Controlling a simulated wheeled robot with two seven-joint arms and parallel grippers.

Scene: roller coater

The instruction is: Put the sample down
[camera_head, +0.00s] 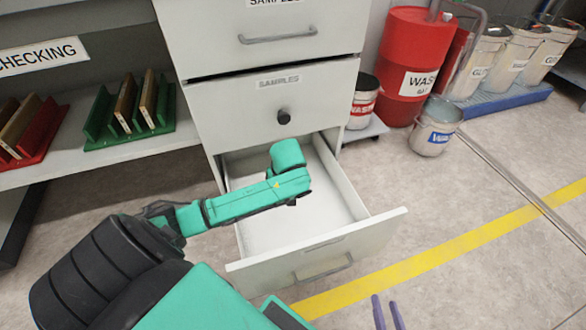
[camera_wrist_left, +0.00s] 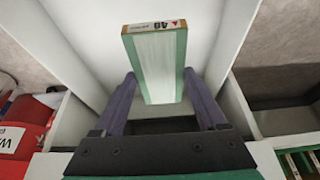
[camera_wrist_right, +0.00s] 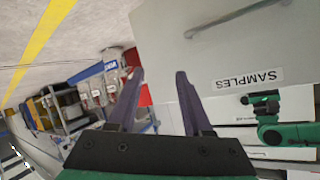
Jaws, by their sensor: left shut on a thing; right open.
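The sample (camera_wrist_left: 160,68) is a flat block with a pale face, green edges and a label on its end. It shows between the two purple fingers of my left gripper (camera_wrist_left: 161,90) in the left wrist view, which is shut on it. White drawer walls surround it; I cannot tell whether it touches the drawer floor. The open drawer (camera_head: 325,178) is white inside and pulled out below the "SAMPLES" cabinet front. My left arm reaches over it and hides the left gripper and sample in the head view. My right gripper (camera_head: 389,312) is open and empty near the bottom edge (camera_wrist_right: 159,100).
The closed drawer labelled "SAMPLES" (camera_head: 318,103) is above the open one. Racks of panels (camera_head: 130,112) stand on the shelf at left. A red waste drum (camera_head: 411,60) and a waste bucket (camera_head: 436,126) stand at right.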

